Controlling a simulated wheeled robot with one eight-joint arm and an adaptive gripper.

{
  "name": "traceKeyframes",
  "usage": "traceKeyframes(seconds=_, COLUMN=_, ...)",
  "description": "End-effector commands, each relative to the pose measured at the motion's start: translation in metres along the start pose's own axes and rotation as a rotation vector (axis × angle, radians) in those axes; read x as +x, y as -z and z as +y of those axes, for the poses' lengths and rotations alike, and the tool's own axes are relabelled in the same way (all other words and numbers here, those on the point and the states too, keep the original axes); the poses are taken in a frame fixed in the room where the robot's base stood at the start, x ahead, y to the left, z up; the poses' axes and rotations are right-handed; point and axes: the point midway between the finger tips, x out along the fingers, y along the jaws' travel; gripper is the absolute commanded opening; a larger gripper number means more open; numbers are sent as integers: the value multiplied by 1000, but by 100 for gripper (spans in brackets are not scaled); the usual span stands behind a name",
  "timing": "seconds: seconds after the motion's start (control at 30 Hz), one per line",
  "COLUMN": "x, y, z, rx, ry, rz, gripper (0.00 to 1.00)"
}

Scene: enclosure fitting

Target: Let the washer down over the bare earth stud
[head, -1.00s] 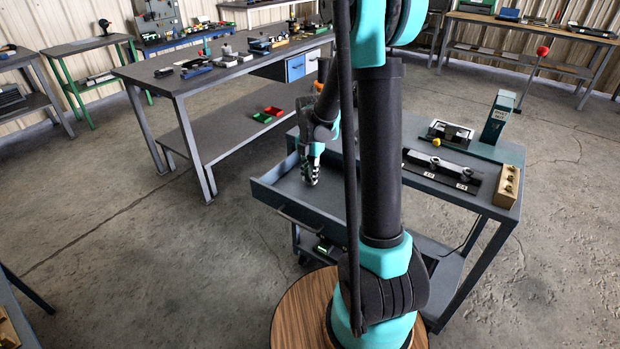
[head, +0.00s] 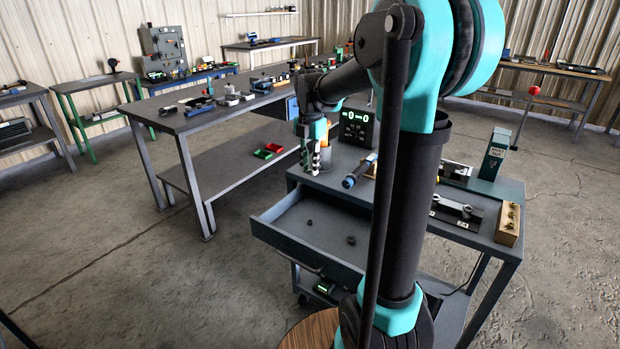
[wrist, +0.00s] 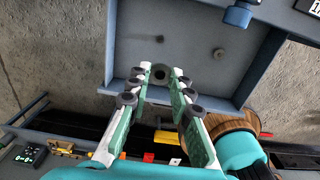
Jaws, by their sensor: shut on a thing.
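My gripper (wrist: 158,76) is shut on a small dark ring, the washer (wrist: 160,73), held at the fingertips in the wrist view. In the head view my gripper (head: 313,172) points down, raised above the far left part of the cart, behind the open drawer. The washer is too small to make out there. I cannot make out the bare earth stud in either view.
The cart's open drawer (head: 290,238) holds two small dark pieces (head: 309,222). On the cart top are a green-digit display (head: 357,127), a blue-handled tool (head: 358,171), a black fixture (head: 456,212) and a wooden block (head: 508,224). A long bench (head: 165,118) stands behind.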

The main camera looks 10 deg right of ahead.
Motion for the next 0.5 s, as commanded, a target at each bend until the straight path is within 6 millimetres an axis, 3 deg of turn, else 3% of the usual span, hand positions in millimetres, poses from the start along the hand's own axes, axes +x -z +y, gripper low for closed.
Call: traceKeyframes(seconds=0.5, x=-26, y=0, z=0, rx=0, ry=0, rz=0, gripper=11)
